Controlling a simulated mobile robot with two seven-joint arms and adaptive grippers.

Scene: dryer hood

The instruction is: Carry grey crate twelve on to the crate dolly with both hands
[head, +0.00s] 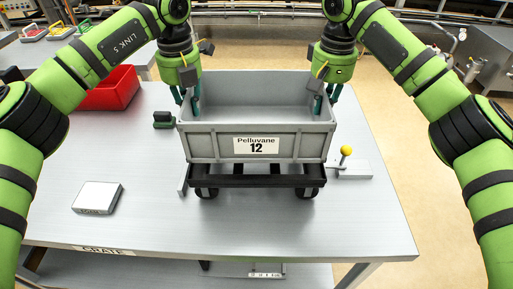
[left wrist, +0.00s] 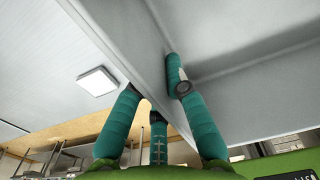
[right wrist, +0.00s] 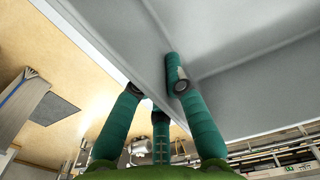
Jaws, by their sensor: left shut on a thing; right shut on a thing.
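Grey crate twelve (head: 231,144), labelled "Pelluvane 12", is upright over the crate dolly (head: 255,180), a low black frame with dark wheels. I cannot tell whether the crate's base touches the dolly. My left gripper (head: 190,100) is shut on the crate's left wall; that wall lies between its teal fingers (left wrist: 155,85) in the left wrist view. My right gripper (head: 325,98) is shut on the right wall, also between the fingers (right wrist: 155,85) in the right wrist view. The crate looks level, and its visible inside is empty.
The grey table (head: 130,190) is clear at its front. A white flat box (head: 97,197) lies at left and a red bin (head: 108,90) behind it. A small dark green item (head: 163,120) stands beside the crate. A yellow-knobbed lever (head: 346,151) stands close to the right.

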